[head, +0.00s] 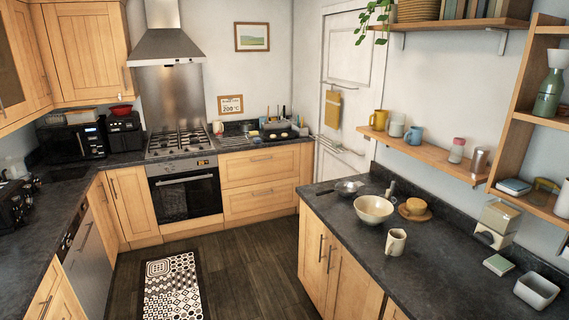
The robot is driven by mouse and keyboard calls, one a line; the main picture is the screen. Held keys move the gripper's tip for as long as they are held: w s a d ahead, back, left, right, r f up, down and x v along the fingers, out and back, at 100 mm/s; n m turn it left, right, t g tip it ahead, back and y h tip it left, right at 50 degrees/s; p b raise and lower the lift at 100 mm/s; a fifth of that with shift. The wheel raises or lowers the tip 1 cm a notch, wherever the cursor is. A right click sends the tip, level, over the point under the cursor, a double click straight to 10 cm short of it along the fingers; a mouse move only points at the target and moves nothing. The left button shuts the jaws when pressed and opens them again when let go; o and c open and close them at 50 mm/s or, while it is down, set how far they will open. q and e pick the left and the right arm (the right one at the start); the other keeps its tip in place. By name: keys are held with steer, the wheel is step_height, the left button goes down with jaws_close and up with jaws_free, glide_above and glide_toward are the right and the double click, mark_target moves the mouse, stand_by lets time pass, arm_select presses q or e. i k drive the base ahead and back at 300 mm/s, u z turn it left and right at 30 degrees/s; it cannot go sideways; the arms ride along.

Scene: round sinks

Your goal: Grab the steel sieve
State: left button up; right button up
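A small round grey metal piece with a handle pointing left, which looks like the steel sieve (348,187), lies at the far left end of the right counter (440,270). It is small in the head view, so its mesh cannot be made out. It lies just behind a cream bowl (374,209), which stands close to it. Neither of my grippers is in view.
A square bowl (536,290) stands at the right. Shelves (430,154) hang above the counter. The floor (250,275) is open, with a patterned rug (173,285).

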mark_target(346, 190)
steer(key=u, duration=0.1)
steer(key=i, duration=2.05)
steer(key=z, duration=0.05)
